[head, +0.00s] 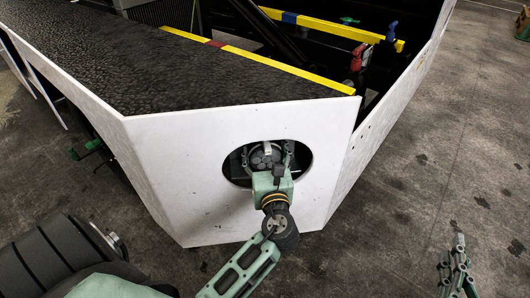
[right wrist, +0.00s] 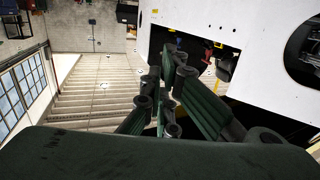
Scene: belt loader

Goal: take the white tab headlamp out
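A white panel (head: 180,170) with an oval opening stands in front of me. A round grey headlamp (head: 262,158) sits in the opening, with a small pale tab (head: 267,148) on its face. My left gripper (head: 267,152) is at the opening. Its fingers are spread to the two sides of the lamp face, and I see no clear grip on the lamp or tab. The wrist hides the lamp's lower part. My right gripper (head: 452,252) is at the lower right, away from the panel. It looks open and empty; it also shows in the right wrist view (right wrist: 163,68).
A black textured top (head: 150,65) lies behind the panel. Yellow bars (head: 285,68) and a red-handled part (head: 357,58) are in the dark bay behind. A side panel (head: 390,110) runs back on the right.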

